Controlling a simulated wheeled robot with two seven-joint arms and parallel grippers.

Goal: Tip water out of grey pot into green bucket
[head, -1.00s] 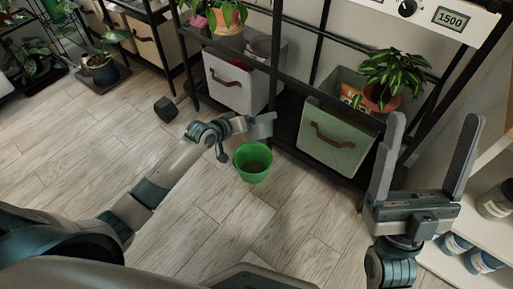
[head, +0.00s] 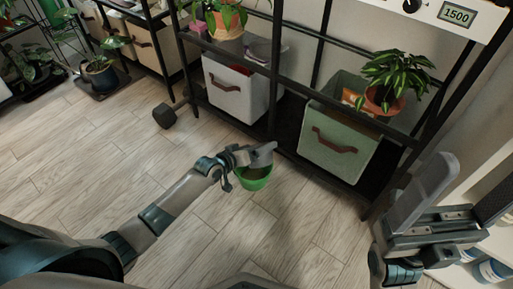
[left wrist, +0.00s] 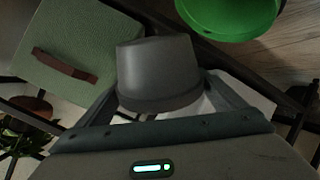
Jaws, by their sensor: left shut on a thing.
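The green bucket (head: 255,183) stands on the floor in front of the shelf, partly hidden by my left gripper (head: 266,150), which is above its far rim. In the left wrist view the bucket (left wrist: 228,18) is at the top right edge. There the dark grey pot (left wrist: 155,72) sits between the fingers of my left gripper (left wrist: 160,105), which is shut on it. The pot and bucket look apart. The pot's inside and any water in it are hidden, and I cannot tell its tilt. My right gripper (head: 474,178) is open and empty at the right.
A shelf rack holds a grey bin (head: 233,90), a green bin (head: 337,145) and potted plants (head: 385,90). A dark block (head: 164,115) is by its left leg. White shelving with jars (head: 490,270) stands behind my right gripper.

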